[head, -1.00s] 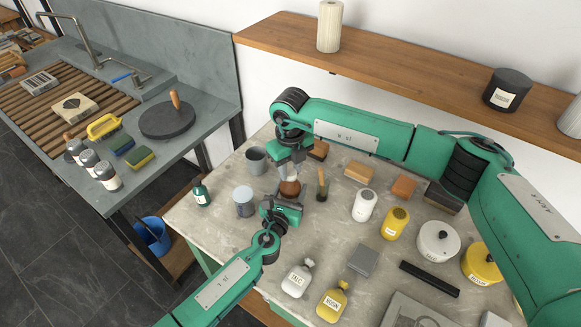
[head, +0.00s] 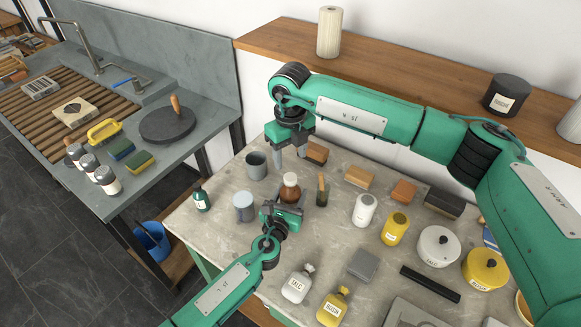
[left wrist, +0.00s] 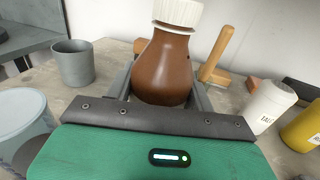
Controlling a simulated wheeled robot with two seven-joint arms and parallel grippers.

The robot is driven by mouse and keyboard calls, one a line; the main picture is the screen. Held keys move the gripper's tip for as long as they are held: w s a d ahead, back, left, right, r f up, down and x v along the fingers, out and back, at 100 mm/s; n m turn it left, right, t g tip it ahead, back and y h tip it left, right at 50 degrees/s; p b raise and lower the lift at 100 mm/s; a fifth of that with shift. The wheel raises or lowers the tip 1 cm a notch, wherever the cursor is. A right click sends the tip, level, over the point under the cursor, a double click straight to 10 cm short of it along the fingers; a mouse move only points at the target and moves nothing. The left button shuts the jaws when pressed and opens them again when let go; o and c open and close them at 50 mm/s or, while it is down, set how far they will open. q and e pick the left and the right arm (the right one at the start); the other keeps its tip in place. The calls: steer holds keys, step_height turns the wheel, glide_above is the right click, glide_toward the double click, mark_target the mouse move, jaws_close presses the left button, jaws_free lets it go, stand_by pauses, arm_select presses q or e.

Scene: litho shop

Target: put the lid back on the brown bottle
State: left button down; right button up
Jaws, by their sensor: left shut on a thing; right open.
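The brown bottle (head: 290,193) stands upright on the grey table, with its white ribbed lid (head: 291,178) on its neck. In the left wrist view the bottle (left wrist: 163,68) shows up close, and the lid (left wrist: 178,14) sits on its top, cut off by the upper edge. My left gripper (head: 285,207) is shut around the bottle's lower body, with a finger on either side. My right gripper (head: 290,150) is open and empty, pointing down above and just behind the lid, apart from it.
A grey cup (head: 256,166), a pale blue jar (head: 243,208) and a green bottle (head: 201,200) stand left of the bottle. A white shaker (head: 364,210) and yellow shaker (head: 395,228) are farther right.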

step_height(320, 180, up, 5)
steer(key=shift+f, duration=0.1)
arm_select(q)
steer(key=shift+c, duration=2.3)
jaws_free()
steer(key=b+v, duration=0.2)
steer(key=v, duration=1.2)
arm_select(e)
steer(key=shift+f, duration=1.05)
arm_select(q)
steer(key=shift+f, duration=0.1)
